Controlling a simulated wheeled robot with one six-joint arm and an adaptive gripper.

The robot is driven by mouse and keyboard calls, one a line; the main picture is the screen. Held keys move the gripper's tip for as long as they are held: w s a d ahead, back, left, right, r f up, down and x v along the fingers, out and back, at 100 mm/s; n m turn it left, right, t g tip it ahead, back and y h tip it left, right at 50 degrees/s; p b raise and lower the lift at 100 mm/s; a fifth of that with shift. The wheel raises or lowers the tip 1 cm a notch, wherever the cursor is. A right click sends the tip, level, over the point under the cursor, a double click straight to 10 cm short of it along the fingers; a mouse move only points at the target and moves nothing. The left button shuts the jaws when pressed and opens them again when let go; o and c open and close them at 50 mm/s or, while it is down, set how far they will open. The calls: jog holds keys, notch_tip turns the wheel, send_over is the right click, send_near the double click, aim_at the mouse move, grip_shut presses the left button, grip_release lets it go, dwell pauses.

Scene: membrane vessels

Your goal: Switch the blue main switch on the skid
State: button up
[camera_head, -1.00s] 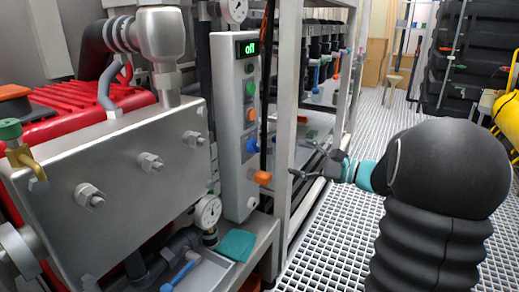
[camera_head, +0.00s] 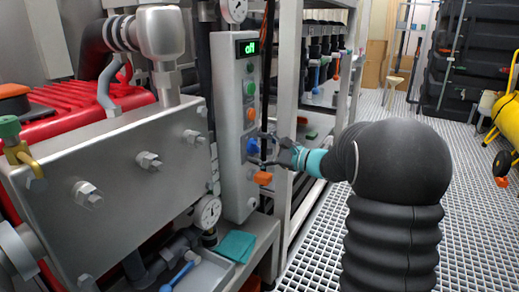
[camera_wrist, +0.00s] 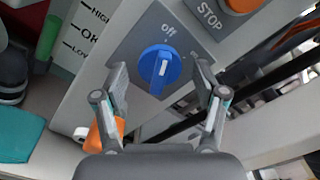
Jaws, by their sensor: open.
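The blue main switch (camera_head: 252,147) is a round knob on the front of a light grey control panel (camera_head: 231,170). In the wrist view the blue main switch (camera_wrist: 159,68) lies on a dark grey plate with the word "off" above it. The panel's small display (camera_head: 248,48) shows green text reading "off". My gripper (camera_head: 268,150) is at the panel's right side, close to the knob. In the wrist view my gripper (camera_wrist: 160,82) is open, with one finger on each side of the knob. I cannot tell whether the fingers touch it.
An orange part (camera_head: 263,178) sticks out just below the gripper. An orange STOP button (camera_wrist: 243,3) is beside the switch plate. A metal frame post (camera_head: 288,100) stands right behind the panel. A steel box (camera_head: 120,175) stands at left. The grating floor at right is open.

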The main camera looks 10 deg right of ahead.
jog(key=c, duration=1.1)
jog(key=shift+c, duration=0.2)
jog(key=shift+r+m+p, duration=0.1)
jog(key=shift+m+p, duration=0.3)
jog(key=shift+p, duration=0.1)
jog(key=shift+r+m+p, duration=0.1)
jog(key=shift+m+p, duration=0.9)
jog(key=shift+p, duration=0.1)
jog(key=m+p, duration=0.3)
jog(key=shift+m+p, duration=0.3)
jog(key=shift+p, duration=0.1)
jog(key=m+p, duration=0.3)
jog(key=shift+p, duration=0.3)
jog(key=shift+m+p, duration=1.1)
jog(key=shift+m, duration=0.1)
jog(key=shift+f, duration=0.2)
